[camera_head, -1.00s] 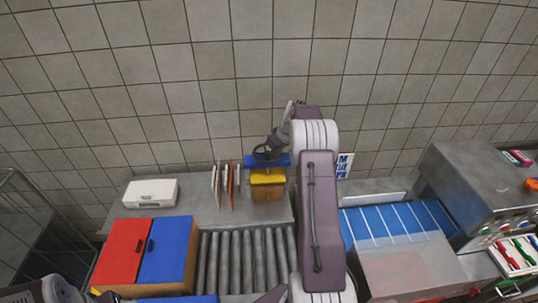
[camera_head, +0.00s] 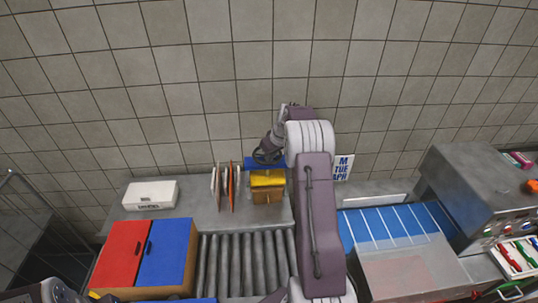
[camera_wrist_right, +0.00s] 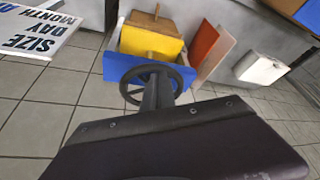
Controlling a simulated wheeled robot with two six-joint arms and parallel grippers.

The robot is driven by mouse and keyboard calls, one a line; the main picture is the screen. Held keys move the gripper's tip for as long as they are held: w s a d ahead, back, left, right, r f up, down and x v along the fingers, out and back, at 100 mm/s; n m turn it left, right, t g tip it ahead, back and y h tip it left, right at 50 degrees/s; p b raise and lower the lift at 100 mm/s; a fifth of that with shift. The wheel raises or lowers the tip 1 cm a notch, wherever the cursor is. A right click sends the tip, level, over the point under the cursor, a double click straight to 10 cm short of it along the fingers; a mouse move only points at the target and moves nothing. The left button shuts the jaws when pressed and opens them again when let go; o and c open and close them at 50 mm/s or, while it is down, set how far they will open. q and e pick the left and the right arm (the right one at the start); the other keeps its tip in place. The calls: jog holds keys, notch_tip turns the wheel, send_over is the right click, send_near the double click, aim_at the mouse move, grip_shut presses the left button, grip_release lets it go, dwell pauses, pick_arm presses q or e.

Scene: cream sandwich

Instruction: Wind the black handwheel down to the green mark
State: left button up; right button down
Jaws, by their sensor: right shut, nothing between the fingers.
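The black handwheel (camera_wrist_right: 127,92) shows as a spoked ring in front of the blue panel (camera_wrist_right: 112,66) of the yellow and wooden unit in the right wrist view. In the head view the handwheel (camera_head: 260,157) is small and partly covered by my right gripper (camera_head: 267,148). My right gripper (camera_wrist_right: 160,80) is shut and empty, its fingertips over the wheel's middle and hiding part of it. I cannot tell whether they touch it. I cannot make out the green mark. My left gripper is not in view; only part of my left arm shows at the lower left.
Upright thin boards (camera_head: 232,188) stand left of the yellow unit (camera_head: 268,180). A white box (camera_head: 150,194) sits farther left on the counter. Red and blue lids (camera_head: 123,252) and a roller conveyor (camera_head: 240,262) lie in front. A lettered sign (camera_head: 343,167) is at the wall.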

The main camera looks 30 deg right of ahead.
aim_at(258, 159)
jog(key=shift+w+a, duration=0.25)
jog(key=shift+a, duration=0.1)
jog(key=shift+w+a, duration=0.45)
jog(key=shift+a, duration=0.1)
jog(key=shift+p, duration=0.4)
jog(key=shift+w+a+r+p, duration=0.15)
jog(key=shift+w+a+p, duration=0.15)
jog(key=shift+w+p, duration=0.15)
jog(key=shift+w+a, duration=0.15)
jog(key=shift+w, duration=0.15)
jog(key=shift+w+a, duration=0.1)
jog(key=shift+w, duration=0.1)
